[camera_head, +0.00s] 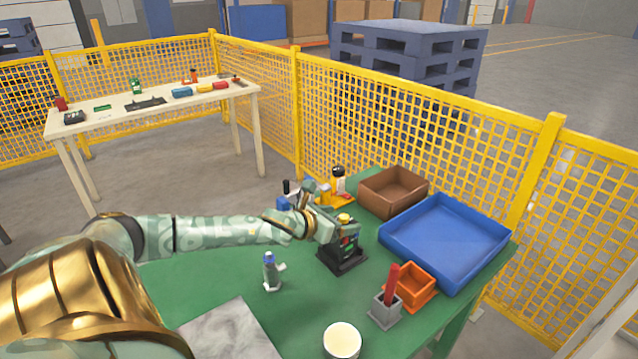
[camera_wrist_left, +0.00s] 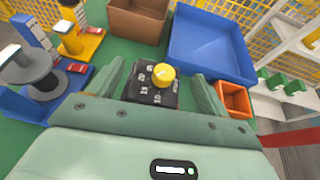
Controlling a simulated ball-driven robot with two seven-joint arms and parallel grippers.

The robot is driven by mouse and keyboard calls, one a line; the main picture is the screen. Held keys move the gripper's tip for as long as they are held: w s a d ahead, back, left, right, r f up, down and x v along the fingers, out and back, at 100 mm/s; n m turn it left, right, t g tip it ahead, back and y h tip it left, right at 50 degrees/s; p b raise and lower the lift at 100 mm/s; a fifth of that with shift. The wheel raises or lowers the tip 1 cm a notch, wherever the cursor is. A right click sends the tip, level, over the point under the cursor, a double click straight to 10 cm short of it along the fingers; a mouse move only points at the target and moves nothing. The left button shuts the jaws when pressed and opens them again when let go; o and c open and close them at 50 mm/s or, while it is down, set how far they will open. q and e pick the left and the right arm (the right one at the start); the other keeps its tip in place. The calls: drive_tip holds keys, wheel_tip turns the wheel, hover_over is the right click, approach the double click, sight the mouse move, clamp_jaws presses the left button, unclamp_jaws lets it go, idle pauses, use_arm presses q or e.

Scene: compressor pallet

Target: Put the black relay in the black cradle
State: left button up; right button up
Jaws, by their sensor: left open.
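The black relay (camera_head: 349,243), with a yellow knob on top and small coloured marks on its side, stands upright in the black cradle (camera_head: 342,262) on the green table. My left gripper (camera_head: 337,224) is open at the relay's top, one finger on each side. The wrist view also shows its spread fingers (camera_wrist_left: 158,80). Whether they touch the relay, I cannot tell. The gripper hides part of the relay, and how deep it sits is unclear.
A brown box (camera_head: 393,190), a blue tray (camera_head: 445,240) and an orange bin (camera_head: 413,286) stand right of the cradle. A grey holder with a red stick (camera_head: 388,303) and a white round container (camera_head: 342,341) are nearer. A grey-blue bottle (camera_head: 271,271) stands left. Yellow mesh fence lies behind.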

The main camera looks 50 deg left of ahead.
use_arm(q)
drive_tip(key=p+v, duration=0.4)
drive_tip(key=v, duration=0.6)
drive_tip(key=shift+s+a, duration=0.1)
drive_tip(key=shift+s, duration=0.05)
